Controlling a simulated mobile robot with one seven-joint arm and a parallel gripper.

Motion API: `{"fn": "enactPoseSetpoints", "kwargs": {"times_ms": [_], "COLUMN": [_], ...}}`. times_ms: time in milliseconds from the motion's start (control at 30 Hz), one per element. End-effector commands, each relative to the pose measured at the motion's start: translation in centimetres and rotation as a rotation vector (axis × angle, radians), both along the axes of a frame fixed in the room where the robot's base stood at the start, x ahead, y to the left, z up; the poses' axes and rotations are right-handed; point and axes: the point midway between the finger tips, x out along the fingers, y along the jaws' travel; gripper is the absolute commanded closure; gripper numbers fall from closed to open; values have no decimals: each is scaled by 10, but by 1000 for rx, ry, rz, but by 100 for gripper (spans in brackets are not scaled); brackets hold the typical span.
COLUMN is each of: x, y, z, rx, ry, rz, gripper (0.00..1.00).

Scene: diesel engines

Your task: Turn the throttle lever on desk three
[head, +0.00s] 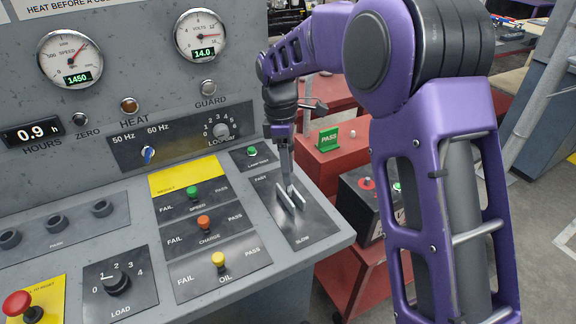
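The throttle plate (305,222) is a dark panel at the right end of the grey desk, marked FAST at its far end and SLOW at its near end. Two pale bars (297,196) stand out on it; I cannot tell which is the lever and which is slot or guide. My gripper (289,184) points down over the far half of the plate, with its fingertips at or just above the bars. Whether it touches or grips the lever is unclear. The fingers look narrow and close together. No desk number is legible.
Left of the plate are the fail/pass switches for speed (193,193), charge (204,223) and oil (218,260). A load knob (117,284) and a red stop button (18,305) lie farther left. The speed dial (70,60) reads 1450. A red cart (335,157) stands behind the desk's right edge.

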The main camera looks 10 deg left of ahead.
Motion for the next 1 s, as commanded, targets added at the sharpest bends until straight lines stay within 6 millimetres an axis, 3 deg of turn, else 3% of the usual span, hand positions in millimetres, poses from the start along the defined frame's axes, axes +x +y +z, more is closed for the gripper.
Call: {"fn": "enactPoseSetpoints", "kwargs": {"times_ms": [33,100,367,533,667,1000], "x": [0,0,0,2,5,16], "y": [0,0,0,1,4,13], "z": [0,0,0,11,35,118], "rx": [0,0,-1,0,0,1], "ry": [0,0,1,-1,-2,-3], "rz": [0,0,0,0,0,0], "gripper": [38,26,26,26,26,26]}}
